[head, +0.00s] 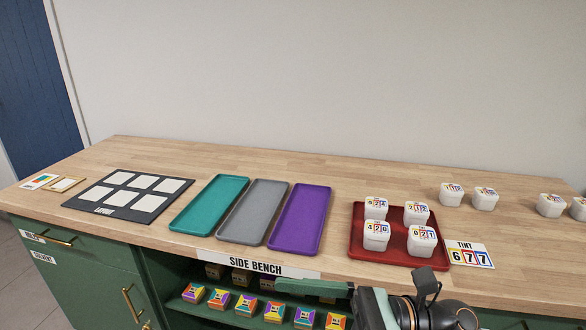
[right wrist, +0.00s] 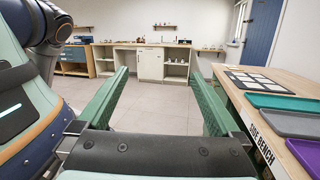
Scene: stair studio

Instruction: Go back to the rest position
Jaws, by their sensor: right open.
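My right gripper (right wrist: 157,74) is open and empty in the right wrist view, its two green fingers spread wide with only floor and a far bench beyond them. In the head view my right arm shows at the bottom, low in front of the side bench's open shelf. My left gripper is in neither view.
The side bench (head: 330,190) holds a dark mat (head: 104,209), a teal tray (head: 209,205), a grey tray (head: 253,212), a purple tray (head: 300,218) and a red tray (head: 357,250) with several white tubs. Colourful boxes (head: 246,305) line its shelf. Open floor (right wrist: 155,122) lies ahead.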

